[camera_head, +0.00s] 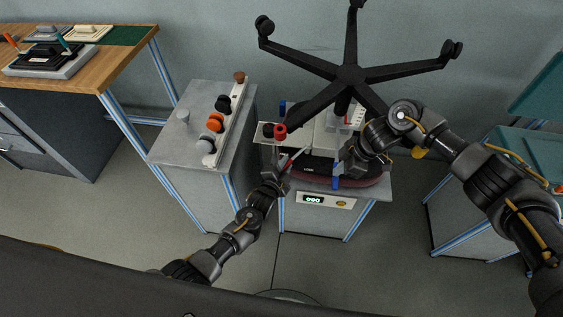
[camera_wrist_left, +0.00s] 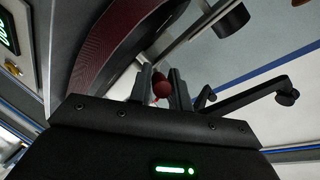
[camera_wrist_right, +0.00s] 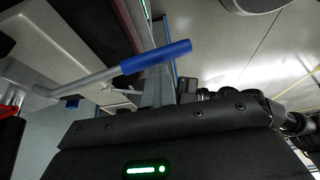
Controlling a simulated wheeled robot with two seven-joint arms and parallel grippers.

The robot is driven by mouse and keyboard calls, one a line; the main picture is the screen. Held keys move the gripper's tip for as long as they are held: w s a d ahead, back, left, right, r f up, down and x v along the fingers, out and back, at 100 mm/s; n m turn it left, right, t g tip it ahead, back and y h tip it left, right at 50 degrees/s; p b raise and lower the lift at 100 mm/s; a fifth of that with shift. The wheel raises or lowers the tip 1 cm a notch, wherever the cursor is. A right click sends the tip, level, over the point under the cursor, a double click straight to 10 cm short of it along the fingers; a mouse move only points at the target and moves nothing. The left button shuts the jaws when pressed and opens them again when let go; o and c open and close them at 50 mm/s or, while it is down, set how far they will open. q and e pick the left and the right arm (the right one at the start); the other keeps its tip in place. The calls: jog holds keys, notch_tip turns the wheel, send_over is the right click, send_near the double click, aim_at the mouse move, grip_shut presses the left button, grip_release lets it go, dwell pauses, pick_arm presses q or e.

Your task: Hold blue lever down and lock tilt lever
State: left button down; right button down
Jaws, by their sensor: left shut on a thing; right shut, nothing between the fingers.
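The upside-down chair's dark red seat (camera_head: 365,179) rests on the small grey bench, its star base in the air. The blue lever (camera_wrist_right: 155,56) has a grey rod and blue grip; in the head view its blue part (camera_head: 336,183) sits by my right gripper (camera_head: 346,166). That gripper, also in the right wrist view (camera_wrist_right: 160,88), is shut and empty, its fingers close to the blue grip; contact is unclear. My left gripper (camera_head: 283,174) is shut on a dark red knob (camera_wrist_left: 162,88), which shows between its fingers (camera_wrist_left: 161,92). Whether this knob is the tilt lever's end is unclear.
A small display panel (camera_head: 313,200) is on the bench front. A grey cabinet (camera_head: 175,151) with several knobs stands to the left, beside a wooden table (camera_head: 125,50). A teal-topped stand (camera_head: 520,150) is at the right.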

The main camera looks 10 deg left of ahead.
pick_arm(q)
jog(key=shift+s+d+n+y, duration=0.15)
jog(key=shift+d+n+y, duration=0.15)
jog(key=shift+n+y, duration=0.15)
jog(key=c, duration=1.3)
grip_release()
jog(key=v, duration=1.2)
jog(key=shift+s, duration=0.1)
